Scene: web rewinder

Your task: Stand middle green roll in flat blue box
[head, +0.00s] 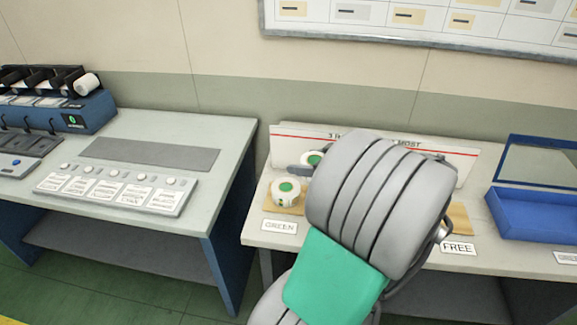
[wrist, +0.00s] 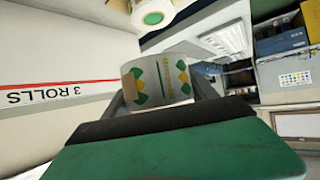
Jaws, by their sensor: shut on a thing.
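A white roll with a green end (head: 312,158) shows behind my arm in the head view, beside a dark finger of my gripper (head: 295,169). In the wrist view my gripper (wrist: 160,92) is shut on a white roll with green and yellow marks (wrist: 158,78). Another green-ended roll (head: 286,195) stands on a tan board behind the GREEN label; a green-ended roll also shows at the top of the wrist view (wrist: 152,14). The flat blue box (head: 538,214) is at the right, empty where seen. My arm hides the middle of the table.
A blue-framed panel (head: 542,165) stands behind the blue box. A white board with a red line (head: 290,132) runs along the table's back. A FREE label (head: 457,247) is at the front edge. A gap separates the left bench (head: 190,140) from this table.

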